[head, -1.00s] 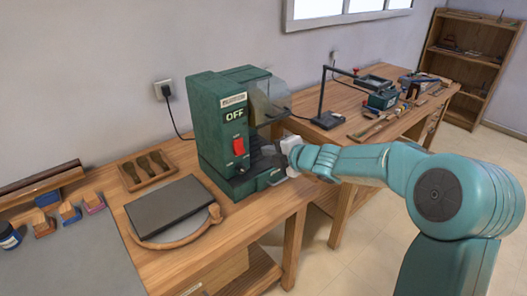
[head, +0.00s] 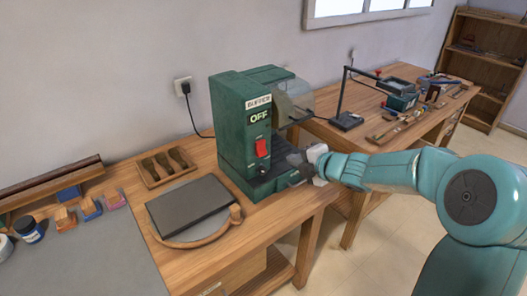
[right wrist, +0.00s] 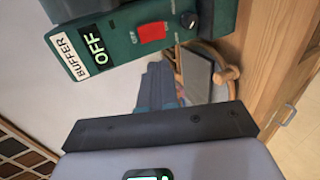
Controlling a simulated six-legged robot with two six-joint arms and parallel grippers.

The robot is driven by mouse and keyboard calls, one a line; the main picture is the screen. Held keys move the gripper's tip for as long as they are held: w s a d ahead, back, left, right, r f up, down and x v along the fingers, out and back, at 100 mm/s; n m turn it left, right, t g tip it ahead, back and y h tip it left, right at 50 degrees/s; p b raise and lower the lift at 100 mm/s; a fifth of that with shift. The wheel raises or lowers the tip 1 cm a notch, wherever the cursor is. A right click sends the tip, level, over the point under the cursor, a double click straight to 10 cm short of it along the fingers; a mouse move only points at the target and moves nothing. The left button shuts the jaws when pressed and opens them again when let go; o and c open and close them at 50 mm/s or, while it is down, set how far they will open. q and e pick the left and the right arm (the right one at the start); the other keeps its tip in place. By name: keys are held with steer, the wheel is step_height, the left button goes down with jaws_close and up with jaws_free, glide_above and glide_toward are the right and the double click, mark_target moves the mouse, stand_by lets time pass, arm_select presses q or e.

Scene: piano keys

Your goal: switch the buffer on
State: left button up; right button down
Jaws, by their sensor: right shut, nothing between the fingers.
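The buffer (head: 232,135) is a dark green machine on the wooden bench, with a "BUFFER" label and a display (head: 259,117) reading OFF. Its red rocker switch (head: 262,148) is on the front, above a small dark knob (head: 263,170). In the right wrist view the red switch (right wrist: 152,32) and the OFF display (right wrist: 95,47) show at the top, turned sideways. My right gripper (head: 294,161) is shut and empty, just right of the switch, in front of the buffer's open side; contact cannot be told. My left gripper is out of view.
A clear guard (head: 294,104) juts from the buffer's right side. A dark slab (head: 190,207) on a round wooden-rimmed board and a tool tray (head: 165,166) lie left of it. A plugged cord runs behind. A second bench with tools stands at the right.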

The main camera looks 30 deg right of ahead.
steer(key=p, duration=0.1)
glide_toward(263, 155)
steer(key=x, duration=0.6)
steer(key=shift+w+a, duration=0.1)
steer(key=shift+w, duration=0.3)
steer(key=shift+f, duration=0.1)
